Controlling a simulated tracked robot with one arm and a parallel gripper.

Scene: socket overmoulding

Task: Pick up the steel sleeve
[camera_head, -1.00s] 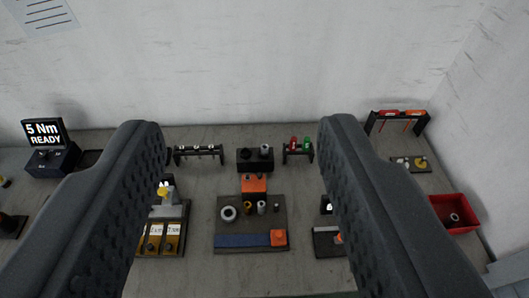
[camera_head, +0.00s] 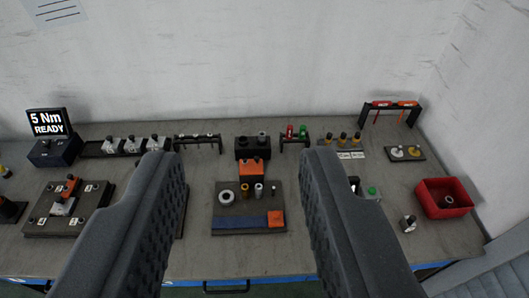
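A pale metal cylinder (camera_head: 259,191), which looks like the steel sleeve, stands upright on the dark mat (camera_head: 222,222) near the middle of the bench. A brass-coloured cylinder (camera_head: 245,191) stands just left of it, a grey ring (camera_head: 226,197) lies farther left, and a thin small pin (camera_head: 273,191) stands to its right. My gripper (camera_head: 237,155) is open and empty. Its two dark fingers frame the mat from left and right, and nothing is between them. The fingers appear well above the bench; exact height cannot be told.
An orange block (camera_head: 254,173) and a black holder (camera_head: 242,151) stand behind the mat. A red bin (camera_head: 430,192) is at right, and a fixture plate (camera_head: 40,221) at left. Racks line the wall. My fingers hide parts of the bench on both sides.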

